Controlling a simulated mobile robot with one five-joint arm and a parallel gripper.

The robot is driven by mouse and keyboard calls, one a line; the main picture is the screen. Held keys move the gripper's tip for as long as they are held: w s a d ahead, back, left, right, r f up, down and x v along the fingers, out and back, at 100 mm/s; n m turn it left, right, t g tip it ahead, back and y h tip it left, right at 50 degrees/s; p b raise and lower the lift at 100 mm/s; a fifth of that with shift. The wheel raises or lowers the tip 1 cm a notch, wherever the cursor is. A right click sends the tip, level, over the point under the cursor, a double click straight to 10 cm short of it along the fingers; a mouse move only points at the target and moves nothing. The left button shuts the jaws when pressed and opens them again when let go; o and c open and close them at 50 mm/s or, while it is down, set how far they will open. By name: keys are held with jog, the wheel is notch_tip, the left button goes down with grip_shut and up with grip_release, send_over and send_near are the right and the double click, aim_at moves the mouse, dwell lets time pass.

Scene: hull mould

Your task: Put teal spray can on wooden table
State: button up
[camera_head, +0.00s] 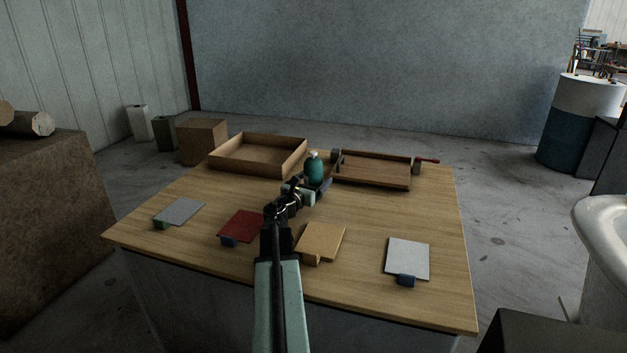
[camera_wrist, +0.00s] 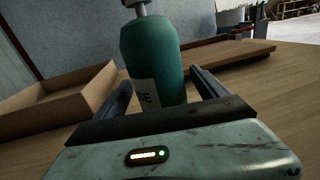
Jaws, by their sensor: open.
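The teal spray can (camera_head: 314,170) stands upright on the wooden table (camera_head: 170,240), between an open wooden box and a wooden tray. It has a pale nozzle and a white label. In the wrist view the can (camera_wrist: 155,55) rises between the two dark fingers of my gripper (camera_wrist: 160,92), one on each side, with space beside the right finger. My gripper (camera_head: 313,187) is open at the can in the head view. The can's base is hidden behind the gripper body, so contact with the table is not directly visible.
The open wooden box (camera_head: 258,168) is left of the can, the tray (camera_head: 375,181) right. Grey (camera_head: 179,212), red (camera_head: 242,225), tan (camera_head: 321,241) and white (camera_head: 408,257) panels lie along the table's front. Bare wood remains at the right edge.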

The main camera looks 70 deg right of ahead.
grip_shut()
jog(key=shift+r, duration=0.1)
